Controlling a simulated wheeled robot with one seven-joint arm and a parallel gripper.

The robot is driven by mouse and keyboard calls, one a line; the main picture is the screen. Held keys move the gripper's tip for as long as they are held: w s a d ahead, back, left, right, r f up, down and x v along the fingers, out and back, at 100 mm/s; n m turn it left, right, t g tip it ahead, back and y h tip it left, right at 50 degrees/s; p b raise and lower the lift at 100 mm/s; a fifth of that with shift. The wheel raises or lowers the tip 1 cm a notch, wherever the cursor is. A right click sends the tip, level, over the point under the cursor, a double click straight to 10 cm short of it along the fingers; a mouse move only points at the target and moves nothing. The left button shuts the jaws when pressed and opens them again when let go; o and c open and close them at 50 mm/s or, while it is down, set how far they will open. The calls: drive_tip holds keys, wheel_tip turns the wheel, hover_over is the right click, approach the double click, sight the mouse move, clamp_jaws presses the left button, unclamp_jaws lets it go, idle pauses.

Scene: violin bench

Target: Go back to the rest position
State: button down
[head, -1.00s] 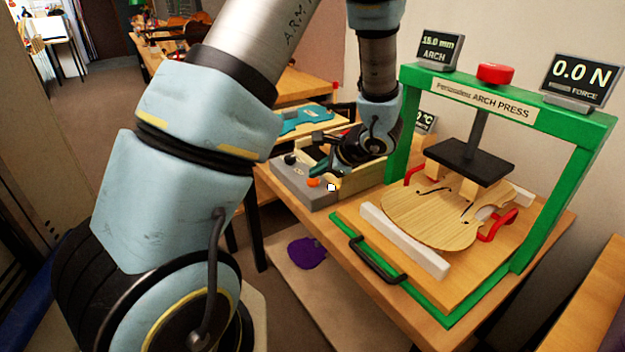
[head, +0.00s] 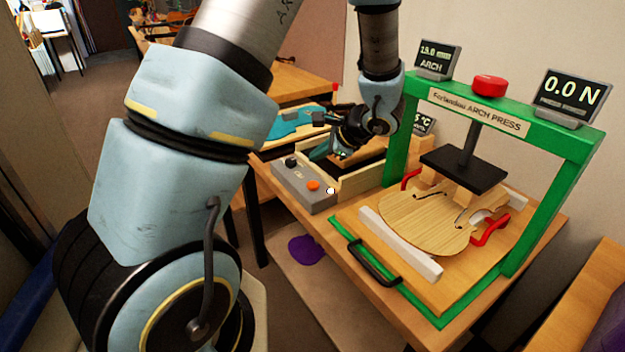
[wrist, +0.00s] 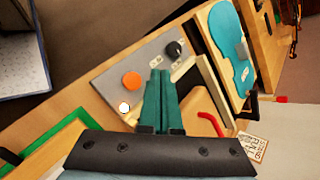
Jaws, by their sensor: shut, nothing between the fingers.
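In the head view the orange button (head: 313,185) and lit button (head: 330,190) are uncovered. I cannot tell the exact height of the fingers over the box.
A wooden violin plate (head: 430,218) lies under the press's black platen (head: 463,168). A white bar (head: 400,243) and a black handle (head: 373,264) are at the press's front. A teal violin-shaped piece (head: 290,124) lies behind the box. A purple piece (head: 307,250) lies below the bench.

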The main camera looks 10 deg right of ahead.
drive_tip(key=s+a+r+n+g+h, duration=0.2)
drive_tip(key=s+a+n+g+h, duration=0.1)
drive_tip(key=s+a+n, duration=0.3)
drive_tip(key=s+a+r+n+g+h, duration=0.2)
drive_tip(key=s+a+n, duration=0.5)
drive_tip(key=a+n, duration=0.4)
drive_tip(key=shift+a+r+n+g+h, duration=0.2)
drive_tip(key=shift+r+n+g+h, duration=0.2)
drive_tip(key=shift+r+n, duration=0.35)
